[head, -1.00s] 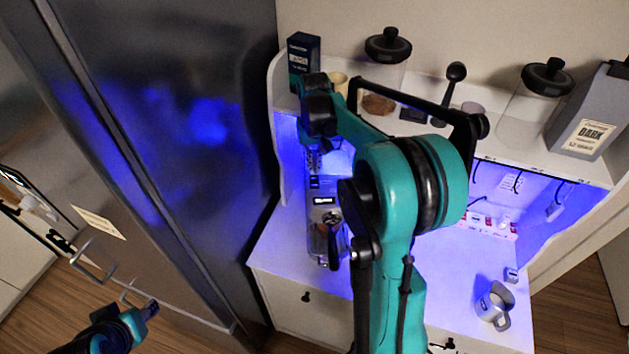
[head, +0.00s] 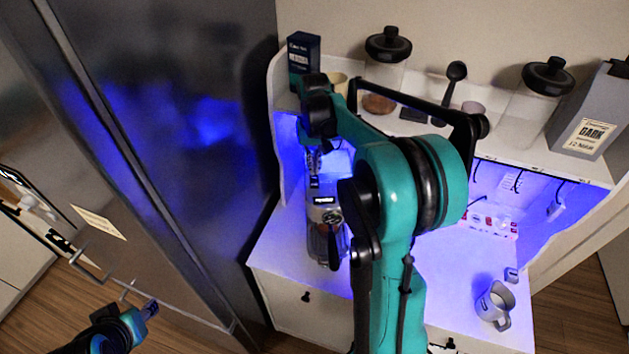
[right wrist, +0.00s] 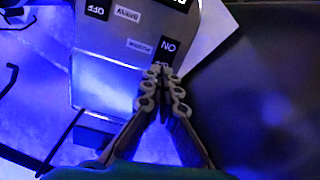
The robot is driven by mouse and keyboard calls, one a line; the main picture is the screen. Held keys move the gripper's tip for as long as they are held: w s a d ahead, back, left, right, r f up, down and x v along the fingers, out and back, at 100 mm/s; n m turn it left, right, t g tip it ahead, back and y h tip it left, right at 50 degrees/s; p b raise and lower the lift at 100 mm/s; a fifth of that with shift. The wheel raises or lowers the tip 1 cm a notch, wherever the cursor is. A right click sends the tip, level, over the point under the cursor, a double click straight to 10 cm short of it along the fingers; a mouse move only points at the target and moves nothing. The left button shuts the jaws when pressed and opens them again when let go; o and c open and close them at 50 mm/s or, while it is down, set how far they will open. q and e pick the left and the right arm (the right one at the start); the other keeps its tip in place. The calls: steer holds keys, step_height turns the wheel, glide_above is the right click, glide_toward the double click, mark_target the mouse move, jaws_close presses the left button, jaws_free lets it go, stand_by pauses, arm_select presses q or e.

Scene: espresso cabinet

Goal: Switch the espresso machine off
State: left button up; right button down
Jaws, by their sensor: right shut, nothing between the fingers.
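The espresso machine (head: 323,214) stands on the left of the white counter, partly hidden by my right arm. Its portafilter with a black handle (head: 333,243) faces the front. In the right wrist view the machine's grey panel (right wrist: 112,62) shows upside down, with an OFF label (right wrist: 97,9), a BREW label (right wrist: 132,12) and an ON label (right wrist: 168,48). My right gripper (right wrist: 160,74) is shut and empty, its tips just over the panel beside the ON label; I cannot tell whether they touch. They hide whatever lies under them. My left gripper (head: 150,308) is low at the left, away from the machine.
A steel fridge (head: 190,130) stands close on the left. A shelf above the machine carries a dark box (head: 303,62), lidded jars (head: 388,62) and a grey DARK bag (head: 590,115). A metal pitcher (head: 494,304) stands at the counter's right. The middle counter looks clear.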

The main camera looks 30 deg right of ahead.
steer(key=shift+f+b, duration=0.65)
steer(key=shift+f, duration=0.25)
stand_by(0.3)
steer(key=shift+r+p, duration=2.3)
steer(key=shift+r, duration=1.25)
